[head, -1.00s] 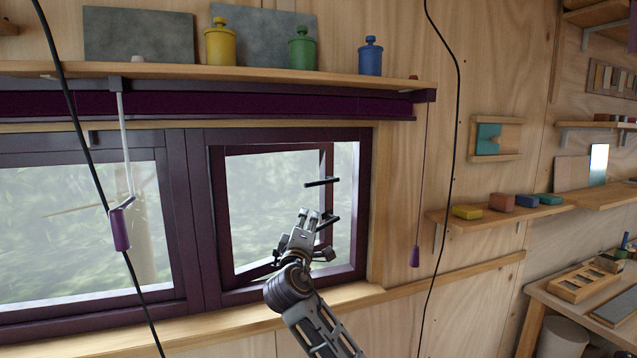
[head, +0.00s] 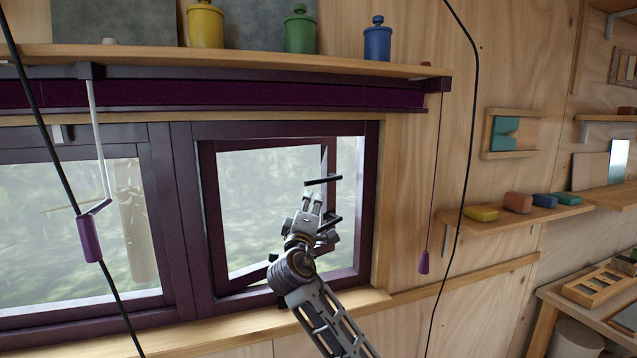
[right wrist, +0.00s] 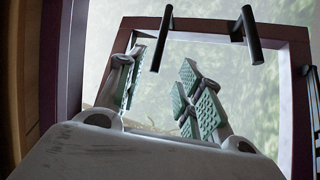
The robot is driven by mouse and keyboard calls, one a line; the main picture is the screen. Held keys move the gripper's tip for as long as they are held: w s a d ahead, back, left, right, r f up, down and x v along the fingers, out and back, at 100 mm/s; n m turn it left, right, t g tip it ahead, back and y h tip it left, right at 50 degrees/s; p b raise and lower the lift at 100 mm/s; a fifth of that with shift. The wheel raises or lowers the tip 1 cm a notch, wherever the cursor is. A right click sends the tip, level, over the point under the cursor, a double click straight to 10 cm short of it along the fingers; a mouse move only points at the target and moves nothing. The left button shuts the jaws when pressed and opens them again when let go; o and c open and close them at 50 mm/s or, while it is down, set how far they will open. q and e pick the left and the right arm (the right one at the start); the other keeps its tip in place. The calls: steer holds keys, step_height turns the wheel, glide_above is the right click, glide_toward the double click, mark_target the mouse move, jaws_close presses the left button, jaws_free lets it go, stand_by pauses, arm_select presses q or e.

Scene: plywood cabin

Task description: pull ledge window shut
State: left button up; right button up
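The ledge window is the right pane of a purple-framed window. Its purple sash (head: 208,215) stands swung open outward, apart from the outer frame at the right. Two short black pegs (head: 322,181) stick out from the sash's far upright; in the right wrist view both pegs (right wrist: 162,40) show at the top, against the sash (right wrist: 215,27). My right gripper (head: 312,198) is at the window opening, close to the pegs. In the right wrist view its green-padded fingers (right wrist: 160,92) are apart with nothing between them, below the pegs. My left gripper is not in view.
A wooden sill (head: 245,325) runs below the window. Above it, a shelf (head: 240,60) holds yellow, green and blue jars. A purple crank handle (head: 89,238) hangs at the left, a cord with a purple pull (head: 423,262) at the right. Black cables hang in front.

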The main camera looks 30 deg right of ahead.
steer(key=shift+p+x, duration=2.05)
steer(key=shift+x, duration=4.9)
steer(key=shift+f, duration=0.1)
steer(key=shift+c, duration=0.2)
jaws_close()
